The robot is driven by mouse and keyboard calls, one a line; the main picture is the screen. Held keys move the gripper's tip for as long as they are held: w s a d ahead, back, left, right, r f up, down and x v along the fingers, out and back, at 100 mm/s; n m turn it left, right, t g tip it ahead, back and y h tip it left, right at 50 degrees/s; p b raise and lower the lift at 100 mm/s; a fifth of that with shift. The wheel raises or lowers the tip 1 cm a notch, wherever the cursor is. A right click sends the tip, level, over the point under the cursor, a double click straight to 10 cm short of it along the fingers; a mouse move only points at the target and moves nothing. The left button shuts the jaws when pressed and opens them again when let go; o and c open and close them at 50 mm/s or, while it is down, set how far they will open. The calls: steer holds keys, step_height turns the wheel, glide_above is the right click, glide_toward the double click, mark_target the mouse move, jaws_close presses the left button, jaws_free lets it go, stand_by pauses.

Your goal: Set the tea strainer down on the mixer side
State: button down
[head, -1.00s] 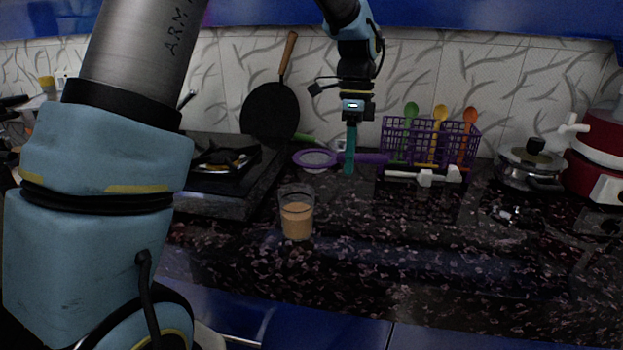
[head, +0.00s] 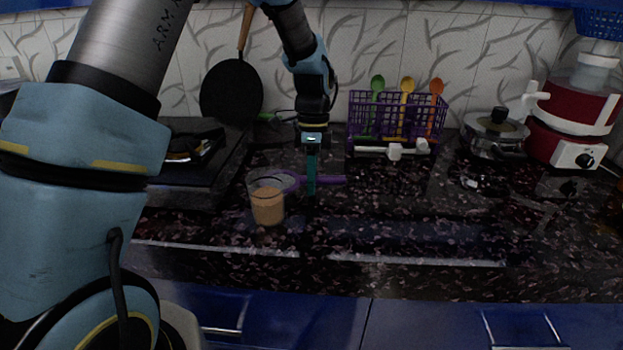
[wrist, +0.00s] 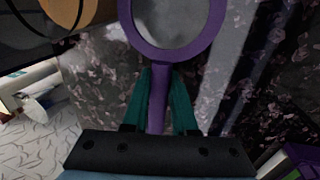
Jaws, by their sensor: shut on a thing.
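My gripper (head: 311,192) is shut on the handle of the purple tea strainer (head: 328,180), with teal fingers on both sides. In the wrist view the strainer's ring (wrist: 208,33) reaches out beyond the fingertips (wrist: 160,72), and its mesh looks empty. In the head view the ring overlaps the rim of a glass of milky tea (head: 268,209); whether they touch I cannot tell. The red and white mixer (head: 575,120) stands at the far right of the counter, well away from my gripper.
The dark speckled counter (head: 400,225) is clear at its front middle. A purple rack (head: 397,118) with coloured spoons stands at the back. A lidded pot (head: 495,135) stands left of the mixer. The stove (head: 190,165) and a black pan (head: 231,92) are at left.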

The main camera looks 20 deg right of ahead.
steer(key=shift+f, duration=0.15)
steer(key=shift+f, duration=0.1)
steer(key=c, duration=0.7)
jaws_free()
steer(key=b+v, duration=0.2)
steer(key=v, duration=1)
steer(key=shift+a, duration=0.1)
